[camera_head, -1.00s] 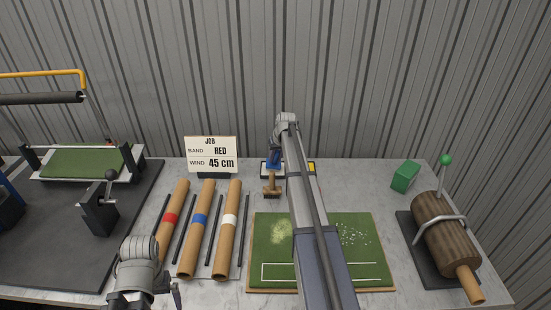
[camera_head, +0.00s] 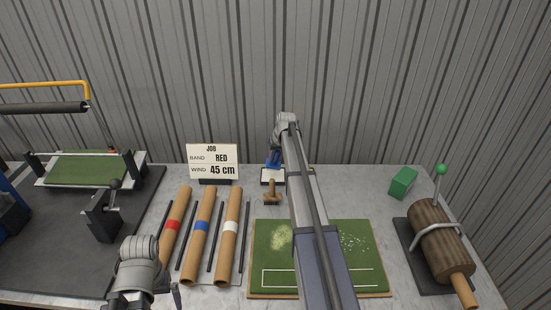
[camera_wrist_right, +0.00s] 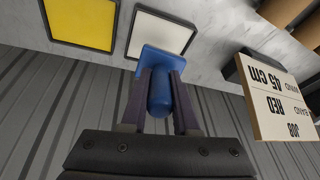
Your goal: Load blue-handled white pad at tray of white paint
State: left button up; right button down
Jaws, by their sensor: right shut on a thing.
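The pad with a blue handle (camera_wrist_right: 159,97) is held between the fingers of my right gripper (camera_wrist_right: 160,78), shut on the handle. Its blue back plate (camera_wrist_right: 158,58) overlaps the near edge of the white paint tray (camera_wrist_right: 165,33) in the right wrist view. The pad's white face is hidden, and I cannot tell whether it touches the paint. In the head view the right gripper (camera_head: 273,162) is at the back of the table, by the white tray (camera_head: 267,176), partly hidden by my arm. My left gripper (camera_head: 172,296) is low at the left, its jaws unclear.
A yellow paint tray (camera_wrist_right: 82,22) lies beside the white one. The job sign (camera_head: 212,162) stands to the left. A wooden-handled tool (camera_head: 272,192) is in front of the trays. Banded tubes (camera_head: 200,235) and a marked turf board (camera_head: 270,262) lie nearer.

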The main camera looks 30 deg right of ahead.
jog(key=shift+r+p, duration=1.35)
jog(key=shift+r, duration=0.3)
jog(key=shift+f, duration=0.15)
